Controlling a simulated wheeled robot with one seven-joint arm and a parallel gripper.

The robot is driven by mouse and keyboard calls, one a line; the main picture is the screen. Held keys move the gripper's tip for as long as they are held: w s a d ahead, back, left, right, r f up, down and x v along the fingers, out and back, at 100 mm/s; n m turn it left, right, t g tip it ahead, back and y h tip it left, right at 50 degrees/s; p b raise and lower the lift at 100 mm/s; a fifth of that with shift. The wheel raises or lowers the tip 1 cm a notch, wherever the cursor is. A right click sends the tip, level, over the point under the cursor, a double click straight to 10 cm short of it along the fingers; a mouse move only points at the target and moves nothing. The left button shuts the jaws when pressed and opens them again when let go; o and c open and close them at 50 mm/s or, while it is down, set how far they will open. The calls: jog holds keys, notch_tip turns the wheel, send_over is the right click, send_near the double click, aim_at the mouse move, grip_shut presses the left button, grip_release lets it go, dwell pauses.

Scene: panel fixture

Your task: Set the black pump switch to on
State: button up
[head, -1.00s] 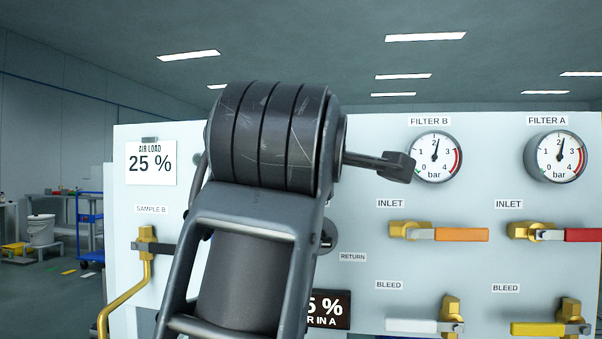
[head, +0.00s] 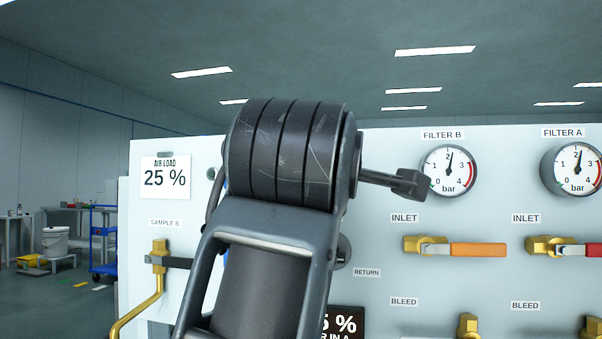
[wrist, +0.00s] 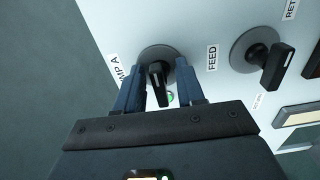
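In the wrist view, a black switch handle (wrist: 158,84) stands on a round grey base (wrist: 157,54) on the white panel. A partly cut-off label (wrist: 118,70) beside it reads "MP A", and a small green mark shows near the handle. My gripper (wrist: 157,70) has its two blue-grey fingers on either side of this handle, with narrow gaps visible. I cannot tell whether either finger touches it. In the head view my arm hides this switch and my gripper.
A second black handle on a grey disc (wrist: 260,48) stands to the right, past the "FEED" label (wrist: 212,56). In the head view, gauges, an orange inlet lever (head: 478,250), a red one (head: 582,250) and a brass sample valve (head: 158,256) stick out from the panel.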

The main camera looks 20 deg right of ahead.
jog(key=v, duration=0.7)
jog(key=shift+s+a, duration=0.25)
jog(key=shift+s, duration=0.05)
